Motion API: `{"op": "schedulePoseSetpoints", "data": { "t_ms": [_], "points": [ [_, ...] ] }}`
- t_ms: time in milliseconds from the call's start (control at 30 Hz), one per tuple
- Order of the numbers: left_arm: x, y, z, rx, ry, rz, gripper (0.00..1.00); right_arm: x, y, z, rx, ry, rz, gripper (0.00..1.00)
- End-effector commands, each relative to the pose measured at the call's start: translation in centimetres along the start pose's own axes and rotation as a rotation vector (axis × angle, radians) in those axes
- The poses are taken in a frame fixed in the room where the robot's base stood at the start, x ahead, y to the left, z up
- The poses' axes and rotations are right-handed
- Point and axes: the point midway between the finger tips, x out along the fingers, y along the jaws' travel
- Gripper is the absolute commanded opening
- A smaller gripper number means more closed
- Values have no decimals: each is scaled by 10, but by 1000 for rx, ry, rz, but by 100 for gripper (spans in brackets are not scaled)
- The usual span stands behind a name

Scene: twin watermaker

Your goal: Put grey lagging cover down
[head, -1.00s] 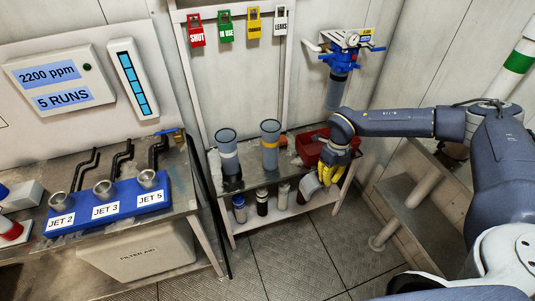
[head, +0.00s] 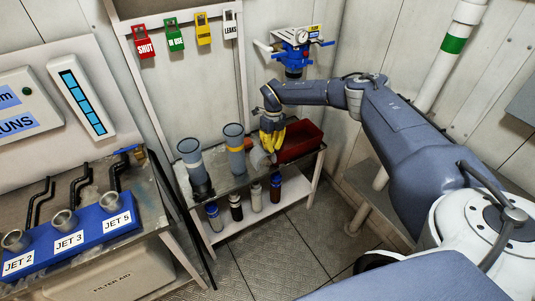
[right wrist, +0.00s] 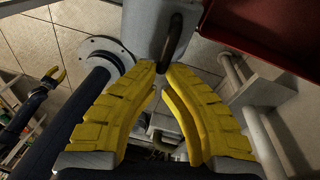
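The grey lagging cover (head: 262,158) is a short pale grey piece in the head view, just right of the yellow-banded cylinder and left of the red tray. My right gripper (head: 272,140) is over it, partly hiding it. In the right wrist view, the yellow fingertips (right wrist: 165,68) close around the dark handle of the grey cover (right wrist: 148,22). Whether the cover touches the bench top cannot be told. My left gripper (right wrist: 50,82) shows small at the left edge of the right wrist view. It is out of the head view.
The bench top (head: 212,190) holds a white-banded cylinder (head: 192,165), the yellow-banded cylinder (head: 234,148) and a red tray (head: 300,142). Several bottles stand on the lower shelf. A blue filter head (head: 293,50) is on the wall above. Little bench room is free around the cover.

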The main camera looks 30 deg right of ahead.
Motion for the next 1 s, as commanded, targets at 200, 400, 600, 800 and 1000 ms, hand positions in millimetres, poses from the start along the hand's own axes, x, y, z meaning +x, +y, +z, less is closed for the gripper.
{"op": "schedulePoseSetpoints", "data": {
  "t_ms": [200,400,600,800,1000],
  "points": [
    [0,0,1,0,-2,0,31,-4,-4,27,1,-2,-1,0],
    [0,0,2,0,-2,0,31,16,-7,32,2,1,1,0],
    [0,0,2,0,-3,1,31,27,-8,34,0,0,1,0],
    [0,1,2,0,-3,1,31,46,-10,35,1,1,1,0],
    [0,1,2,0,-3,1,31,62,-13,39,1,-1,0,0]
  ]
}}
